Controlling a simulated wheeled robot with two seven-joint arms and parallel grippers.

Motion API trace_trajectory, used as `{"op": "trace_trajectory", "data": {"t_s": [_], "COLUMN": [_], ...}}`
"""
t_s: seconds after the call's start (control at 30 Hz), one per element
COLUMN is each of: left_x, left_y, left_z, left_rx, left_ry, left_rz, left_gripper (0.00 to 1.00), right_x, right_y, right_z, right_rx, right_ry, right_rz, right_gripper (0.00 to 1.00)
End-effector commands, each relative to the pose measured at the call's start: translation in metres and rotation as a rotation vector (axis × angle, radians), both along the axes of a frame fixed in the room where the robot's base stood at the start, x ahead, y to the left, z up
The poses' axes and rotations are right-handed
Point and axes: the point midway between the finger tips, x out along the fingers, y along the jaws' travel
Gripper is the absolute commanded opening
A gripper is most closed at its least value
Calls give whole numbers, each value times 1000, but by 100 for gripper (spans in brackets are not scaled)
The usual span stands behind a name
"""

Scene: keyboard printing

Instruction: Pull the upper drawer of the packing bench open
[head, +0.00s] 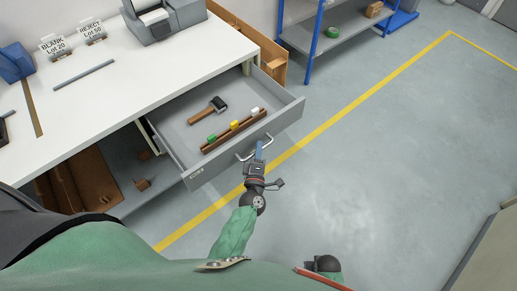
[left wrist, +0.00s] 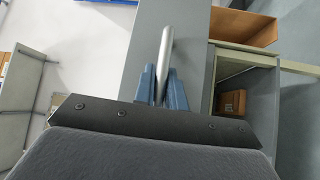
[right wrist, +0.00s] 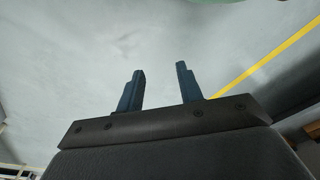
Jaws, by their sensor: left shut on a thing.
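The upper drawer (head: 187,181) of the packing bench (head: 108,82) stands pulled well out, and its inside shows. It holds a brown-handled tool with a dark head (head: 208,110) and a wooden rack (head: 234,132) with green, yellow and white pieces. A metal bar handle (head: 243,157) is on the drawer front. My left gripper (head: 260,150) is at this handle. In the left wrist view its blue fingers are shut on the handle bar (left wrist: 165,50). My right gripper (right wrist: 160,88) is open and empty, with bare floor beyond its fingers.
On the bench top are a grey machine (head: 165,20), two label signs (head: 91,32) and a grey strip (head: 84,75). A blue-framed shelf (head: 340,38) stands at the back. Brown boxes (head: 95,180) sit under the bench. The floor to the right is clear, with a yellow line (head: 370,95).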

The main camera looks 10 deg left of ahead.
Motion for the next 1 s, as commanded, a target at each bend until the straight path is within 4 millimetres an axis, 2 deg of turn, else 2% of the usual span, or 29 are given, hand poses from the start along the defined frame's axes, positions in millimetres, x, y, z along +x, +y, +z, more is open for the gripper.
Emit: {"op": "trace_trajectory", "data": {"t_s": [0.03,0.1,0.13,0.47,0.77,1.0], "left_x": [0,0,0,-3,-43,-71], "left_y": [0,0,0,0,-5,-8], "left_z": [-1,-1,-1,-1,-8,-11], "left_rx": [0,0,0,0,0,0], "left_ry": [1,1,1,1,2,2], "left_rz": [0,0,0,-1,-2,-1], "left_gripper": [18,32,34,34,34,34], "right_x": [1,1,1,2,1,4], "right_y": [0,1,1,0,-1,0], "right_z": [0,0,0,0,3,14], "right_rx": [0,0,0,0,-1,-1], "right_ry": [-1,-1,-1,-2,2,1], "right_rz": [0,0,0,0,1,2], "right_gripper": [36,36,36,36,36,36]}}
